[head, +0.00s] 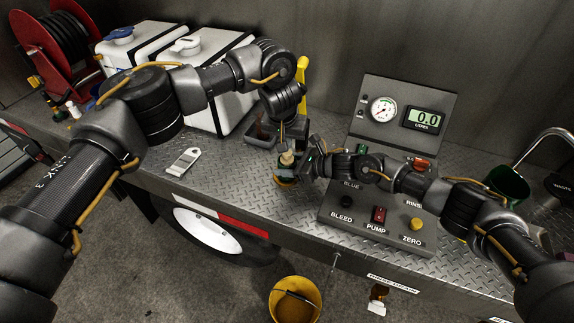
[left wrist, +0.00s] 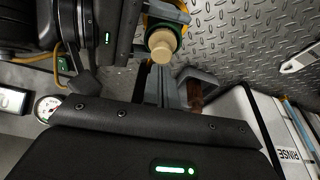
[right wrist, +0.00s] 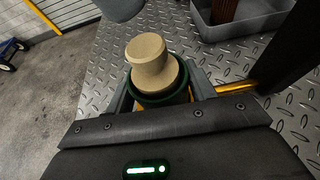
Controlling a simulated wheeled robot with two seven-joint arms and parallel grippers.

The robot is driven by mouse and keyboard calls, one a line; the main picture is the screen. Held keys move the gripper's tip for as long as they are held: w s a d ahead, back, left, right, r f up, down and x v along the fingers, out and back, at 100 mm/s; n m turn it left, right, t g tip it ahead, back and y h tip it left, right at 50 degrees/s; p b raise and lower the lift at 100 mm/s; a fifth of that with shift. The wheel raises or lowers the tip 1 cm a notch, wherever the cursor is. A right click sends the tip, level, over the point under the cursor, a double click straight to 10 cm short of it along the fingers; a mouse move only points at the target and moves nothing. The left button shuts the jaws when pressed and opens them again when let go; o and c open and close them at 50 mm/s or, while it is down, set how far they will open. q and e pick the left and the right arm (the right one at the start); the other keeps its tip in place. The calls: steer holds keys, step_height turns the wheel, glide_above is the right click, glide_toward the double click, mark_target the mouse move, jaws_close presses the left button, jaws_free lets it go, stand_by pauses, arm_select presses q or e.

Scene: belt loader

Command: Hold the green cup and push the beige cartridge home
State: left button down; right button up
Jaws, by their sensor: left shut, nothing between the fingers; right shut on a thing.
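The beige cartridge (right wrist: 150,62) stands partly inside the green cup (right wrist: 165,98), its upper part well above the rim in the right wrist view. It also shows in the head view (head: 287,158) and the left wrist view (left wrist: 162,42). My right gripper (right wrist: 158,97) is shut on the green cup, one finger on each side. My left gripper (head: 287,142) is shut and empty, just above the cartridge in the head view. Its fingers (left wrist: 167,82) show beside the cartridge in the left wrist view; I cannot tell whether they touch it. The cartridge's lower end is hidden in the cup.
A grey tray (right wrist: 242,28) with a brown thing lies behind the cup. A control panel (head: 385,215) stands to the right, white tanks (head: 215,70) at the back left. A scraper-like tag (head: 184,162) lies on the tread-plate deck. A yellow bucket (head: 295,300) is below.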

arm_select(q)
steer(key=shift+r, duration=0.8)
steer(key=v, duration=1.1)
steer(key=shift+s, duration=0.2)
steer(key=shift+r, duration=0.1)
arm_select(e)
steer(key=o, duration=1.2)
steer(key=v, duration=1.2)
arm_select(q)
steer(key=shift+r, duration=0.1)
